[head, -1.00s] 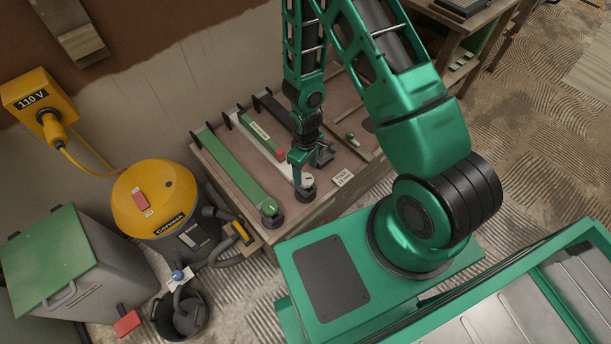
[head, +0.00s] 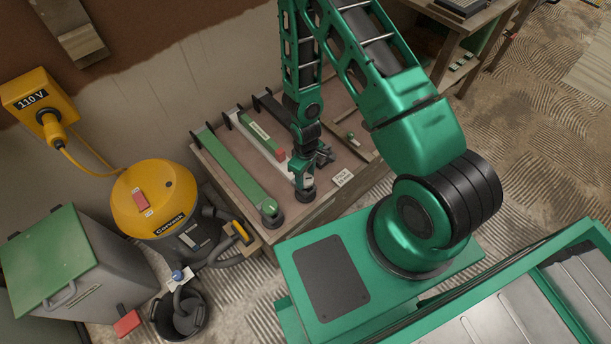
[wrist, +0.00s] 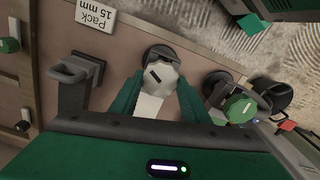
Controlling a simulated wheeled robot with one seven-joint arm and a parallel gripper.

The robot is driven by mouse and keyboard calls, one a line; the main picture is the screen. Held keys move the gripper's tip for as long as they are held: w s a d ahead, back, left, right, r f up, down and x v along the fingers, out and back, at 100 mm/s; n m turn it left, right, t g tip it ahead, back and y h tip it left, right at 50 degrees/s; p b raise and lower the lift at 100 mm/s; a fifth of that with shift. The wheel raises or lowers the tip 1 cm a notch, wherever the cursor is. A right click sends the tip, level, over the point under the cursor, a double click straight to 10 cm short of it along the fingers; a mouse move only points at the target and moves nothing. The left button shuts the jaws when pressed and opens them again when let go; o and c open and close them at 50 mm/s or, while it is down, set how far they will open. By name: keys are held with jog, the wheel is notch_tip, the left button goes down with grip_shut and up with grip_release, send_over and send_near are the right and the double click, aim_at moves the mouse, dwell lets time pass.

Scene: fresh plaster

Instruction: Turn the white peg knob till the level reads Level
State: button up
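The white peg knob (wrist: 160,76) has a dark slot on its face and sits on a dark round base at the end of a white strip, which shows in the head view (head: 262,138). My gripper (wrist: 160,88) is open, with one green finger on each side of the knob; I cannot tell whether they touch it.
A green strip (head: 238,172) with a green knob (head: 269,207) lies to the left; that green knob is also in the wrist view (wrist: 240,109). A dark handled bracket (wrist: 75,75) and a "Pack 15 mm" card (wrist: 95,14) are nearby. A yellow vacuum (head: 155,200) stands left of the bench.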

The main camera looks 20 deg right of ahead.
jog(key=shift+d, duration=0.1)
jog(key=shift+m, duration=3.2)
jog(key=o, duration=1)
jog(key=shift+o, duration=0.2)
jog(key=shift+r, duration=0.1)
